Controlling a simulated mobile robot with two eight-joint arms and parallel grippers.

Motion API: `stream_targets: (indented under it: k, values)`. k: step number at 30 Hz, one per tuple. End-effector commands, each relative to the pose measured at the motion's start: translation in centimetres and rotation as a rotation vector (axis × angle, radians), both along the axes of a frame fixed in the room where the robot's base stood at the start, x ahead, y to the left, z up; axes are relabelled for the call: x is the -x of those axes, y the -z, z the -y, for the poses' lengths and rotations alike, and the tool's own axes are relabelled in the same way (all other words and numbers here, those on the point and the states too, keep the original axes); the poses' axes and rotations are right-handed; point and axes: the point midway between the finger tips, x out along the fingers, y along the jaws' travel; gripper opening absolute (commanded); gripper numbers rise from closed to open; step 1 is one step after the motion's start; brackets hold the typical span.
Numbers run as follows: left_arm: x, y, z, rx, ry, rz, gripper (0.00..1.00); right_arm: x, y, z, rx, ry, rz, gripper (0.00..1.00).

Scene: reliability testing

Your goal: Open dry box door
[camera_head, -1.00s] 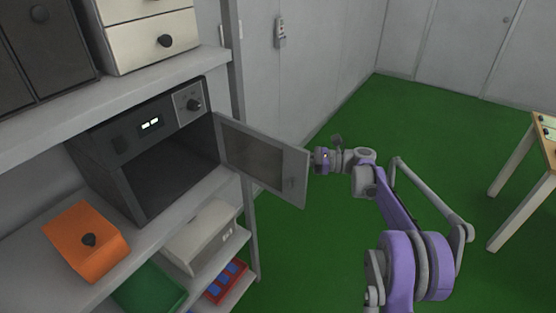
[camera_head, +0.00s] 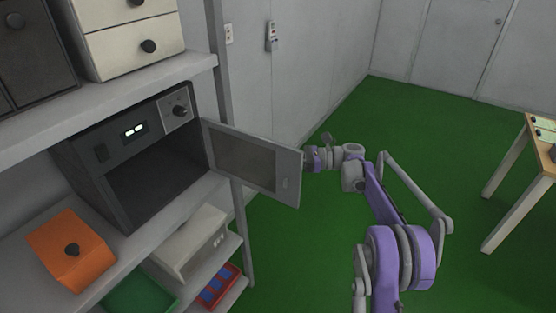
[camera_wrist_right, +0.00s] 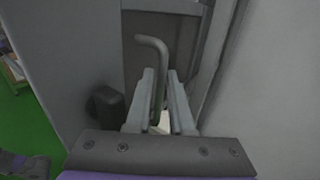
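The dry box (camera_head: 108,150) is a dark grey box on the left shelf, with a lit display and a knob on its front. Its door (camera_head: 250,163) stands wide open, swung out to the right, so the dark interior shows. My right gripper (camera_head: 309,158) is at the door's outer side by its free edge, with the fingertips hidden in the head view. In the right wrist view, my right gripper (camera_wrist_right: 161,88) has its fingers close on both sides of a bent grey bar handle (camera_wrist_right: 157,50). My left gripper is not in view.
A white box (camera_head: 188,243), a green bin (camera_head: 140,290) and a red tray (camera_head: 219,287) are lower down. A wooden table (camera_head: 540,145) stands far right. Green floor (camera_head: 330,255) is clear around my arm.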

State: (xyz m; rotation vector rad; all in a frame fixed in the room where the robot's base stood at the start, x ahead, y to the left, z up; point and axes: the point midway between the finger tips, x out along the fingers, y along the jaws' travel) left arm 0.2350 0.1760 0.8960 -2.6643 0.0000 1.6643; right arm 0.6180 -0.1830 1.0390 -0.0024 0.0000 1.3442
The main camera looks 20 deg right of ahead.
Motion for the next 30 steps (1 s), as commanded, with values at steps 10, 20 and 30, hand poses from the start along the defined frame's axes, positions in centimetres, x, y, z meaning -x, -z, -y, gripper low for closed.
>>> stream_targets:
  k: [10,20,30]
  values:
    - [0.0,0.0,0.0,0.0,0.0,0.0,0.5,0.1,0.0,0.3,-0.001,0.001,0.001,0.25]
    - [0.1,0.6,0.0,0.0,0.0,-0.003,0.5,1.3,0.1,5.7,-0.001,0.003,0.0,0.25]
    - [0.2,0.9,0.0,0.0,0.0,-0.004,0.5,2.3,0.0,10.2,-0.001,0.001,0.0,0.25]
